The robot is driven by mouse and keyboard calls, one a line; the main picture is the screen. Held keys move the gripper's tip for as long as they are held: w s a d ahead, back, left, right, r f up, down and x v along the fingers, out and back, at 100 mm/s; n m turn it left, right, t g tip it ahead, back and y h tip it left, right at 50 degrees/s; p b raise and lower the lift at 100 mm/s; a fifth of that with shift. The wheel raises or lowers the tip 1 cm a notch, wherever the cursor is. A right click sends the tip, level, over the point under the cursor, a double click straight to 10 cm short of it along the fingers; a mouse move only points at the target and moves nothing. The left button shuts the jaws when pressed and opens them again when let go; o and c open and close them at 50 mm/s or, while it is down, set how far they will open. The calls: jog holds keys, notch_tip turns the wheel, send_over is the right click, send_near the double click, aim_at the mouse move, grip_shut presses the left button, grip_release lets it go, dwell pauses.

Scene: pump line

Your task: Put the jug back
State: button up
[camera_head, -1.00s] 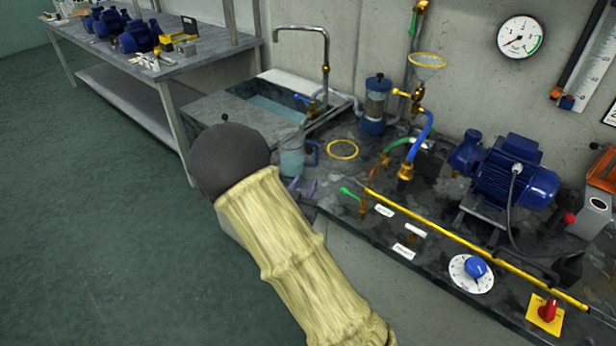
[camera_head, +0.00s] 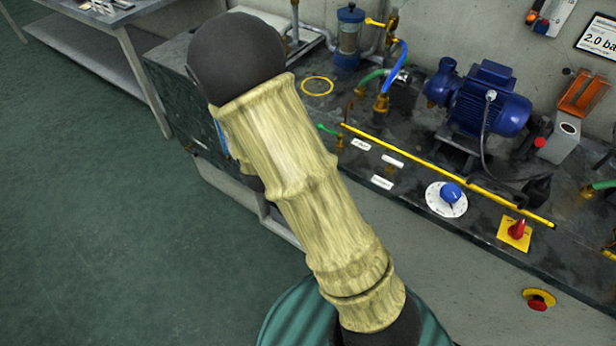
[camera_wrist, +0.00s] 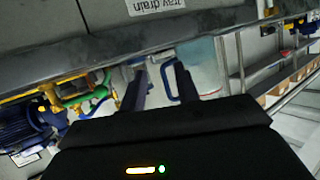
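The jug (camera_wrist: 203,62), pale and translucent with a blue handle, shows in the wrist view just beyond my fingers. Its handle appears in the gap between them; I cannot tell whether they touch it. My gripper (camera_wrist: 162,88) has its two dark fingers apart. In the head view my arm hides the jug and the fingers. A small blue piece shows at the arm's left edge there; I cannot tell what it belongs to. A yellow ring (camera_head: 317,86) lies flat and empty on the bench top, right of my wrist.
The dark bench (camera_head: 400,205) carries a blue pump (camera_head: 490,98), a blue-capped filter (camera_head: 349,38), hoses and a yellow rail (camera_head: 450,178). A blue dial (camera_head: 450,193) and red switch (camera_head: 516,230) sit near its front. The green floor at left is clear.

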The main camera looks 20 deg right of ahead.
jog(key=s+r+n+g+y, duration=0.1)
jog(key=s+n+g+y, duration=0.2)
jog(key=s, duration=0.7)
jog(key=s+d+r+n+g+y, duration=0.1)
jog(key=s+r+n+g+y, duration=0.1)
jog(key=s+g, duration=0.5)
jog(key=s, duration=0.4)
jog(key=shift+n+y, duration=0.4)
jog(key=shift+d, duration=0.1)
